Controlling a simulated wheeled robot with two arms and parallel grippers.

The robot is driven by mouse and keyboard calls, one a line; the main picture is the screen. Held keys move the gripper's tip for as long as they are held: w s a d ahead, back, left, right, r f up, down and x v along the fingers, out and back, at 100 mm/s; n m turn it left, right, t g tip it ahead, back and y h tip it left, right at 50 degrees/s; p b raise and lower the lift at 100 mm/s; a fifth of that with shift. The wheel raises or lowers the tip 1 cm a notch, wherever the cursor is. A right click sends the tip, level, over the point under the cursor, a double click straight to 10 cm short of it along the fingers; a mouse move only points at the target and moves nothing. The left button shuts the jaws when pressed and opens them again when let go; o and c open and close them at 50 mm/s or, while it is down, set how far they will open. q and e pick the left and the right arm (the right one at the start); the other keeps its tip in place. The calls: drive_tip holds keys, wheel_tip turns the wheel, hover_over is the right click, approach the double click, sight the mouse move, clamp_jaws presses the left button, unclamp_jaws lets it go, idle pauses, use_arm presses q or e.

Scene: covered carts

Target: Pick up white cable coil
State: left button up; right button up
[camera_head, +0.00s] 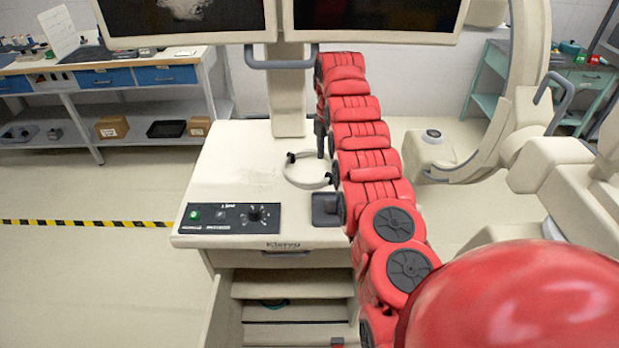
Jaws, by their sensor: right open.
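The white cable coil (306,187) lies as a thin ring with dark ends on the pale top of the cart (235,165). It is left of my red right arm, which reaches forward across the cart. My right gripper (321,150) is small and dark, pointing down near the back right edge of the coil. It is open; the arm partly hides it, and I cannot tell whether it touches the coil. My left gripper is not in view.
A control panel (229,218) and a small dark pad (325,209) are on the cart's front part. Two monitors (190,20) hang above its back, with a handle (282,58) below them. An open drawer (290,310) is under the front.

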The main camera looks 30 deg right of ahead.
sight(325, 176)
wheel_tip(325, 176, down, 2)
drive_tip(key=shift+f+p, duration=0.1)
drive_tip(key=shift+p, duration=0.75)
drive_tip(key=shift+a+f+p, duration=0.1)
drive_tip(key=shift+f+p, duration=0.5)
drive_tip(key=shift+p, duration=0.05)
wheel_tip(325, 176, down, 4)
drive_tip(key=shift+a+r+p, duration=0.15)
drive_tip(key=shift+r+p, duration=0.05)
drive_tip(key=shift+p, duration=0.5)
drive_tip(key=shift+f, duration=0.35)
drive_tip(key=shift+w, duration=0.1)
clamp_jaws()
